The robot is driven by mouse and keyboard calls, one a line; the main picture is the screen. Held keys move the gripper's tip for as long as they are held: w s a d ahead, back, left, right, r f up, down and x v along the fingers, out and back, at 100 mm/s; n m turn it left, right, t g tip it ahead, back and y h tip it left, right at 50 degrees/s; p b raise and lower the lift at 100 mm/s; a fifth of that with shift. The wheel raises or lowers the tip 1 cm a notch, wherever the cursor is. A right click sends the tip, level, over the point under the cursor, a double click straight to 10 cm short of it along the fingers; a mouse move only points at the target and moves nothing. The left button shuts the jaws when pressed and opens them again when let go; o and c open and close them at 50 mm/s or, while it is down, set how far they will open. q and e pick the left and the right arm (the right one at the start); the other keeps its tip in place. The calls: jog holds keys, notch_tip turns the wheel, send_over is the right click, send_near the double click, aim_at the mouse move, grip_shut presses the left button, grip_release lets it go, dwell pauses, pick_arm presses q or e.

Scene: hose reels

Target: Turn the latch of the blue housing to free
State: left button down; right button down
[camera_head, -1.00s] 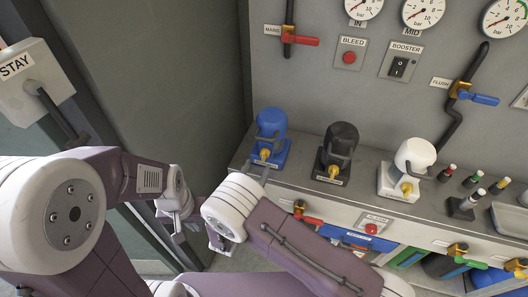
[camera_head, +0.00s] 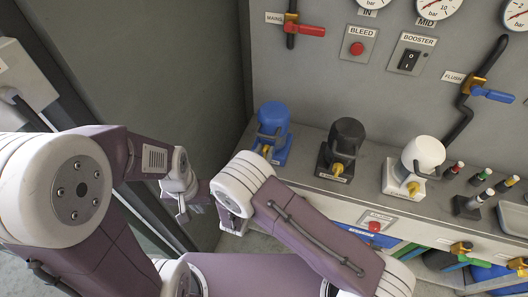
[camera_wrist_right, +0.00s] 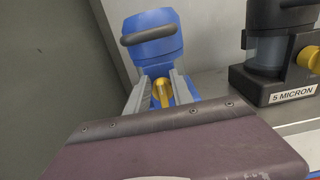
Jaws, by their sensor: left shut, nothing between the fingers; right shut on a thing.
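The blue housing (camera_head: 272,128) stands at the left end of the grey bench, with a dark curved handle on it. It also shows in the wrist view (camera_wrist_right: 153,50). Its yellow latch (camera_wrist_right: 163,93) is at the front, low on the body, and points towards the camera. My right gripper (camera_wrist_right: 160,84) is shut on the latch, one finger on each side. My left gripper (camera_head: 182,211) is shut and empty, left of the bench and apart from the housing.
A black housing (camera_head: 346,138) labelled 5 MICRON stands right of the blue one, and a white housing (camera_head: 423,153) further right. A panel with a red bleed button (camera_head: 357,48), booster switch and valve levers rises behind. A dark wall is close on the left.

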jog(key=shift+f+m, duration=0.15)
jog(key=shift+m, duration=0.15)
jog(key=m+b, duration=0.2)
jog(key=m, duration=0.1)
jog(key=shift+d+f+m+b, duration=0.25)
jog(key=shift+d+m+b, duration=0.05)
jog(key=shift+d+b, duration=0.1)
jog(key=m+b, duration=0.4)
jog(key=b, duration=0.1)
jog(key=f+m+b, duration=0.1)
jog(key=m+b, duration=0.3)
jog(key=b, duration=0.1)
jog(key=m+b, duration=0.4)
jog(key=b, duration=0.1)
jog(key=shift+s+d+f+m, duration=0.2)
jog(key=shift+d+m, duration=0.1)
jog(key=shift+d, duration=0.1)
jog(key=shift+r+m+b, duration=0.1)
jog(key=shift+m+b, duration=0.3)
jog(key=shift+b, duration=0.4)
jog(key=shift+r+m+b, duration=0.15)
jog(key=shift+m+b, duration=0.15)
jog(key=shift+r, duration=0.1)
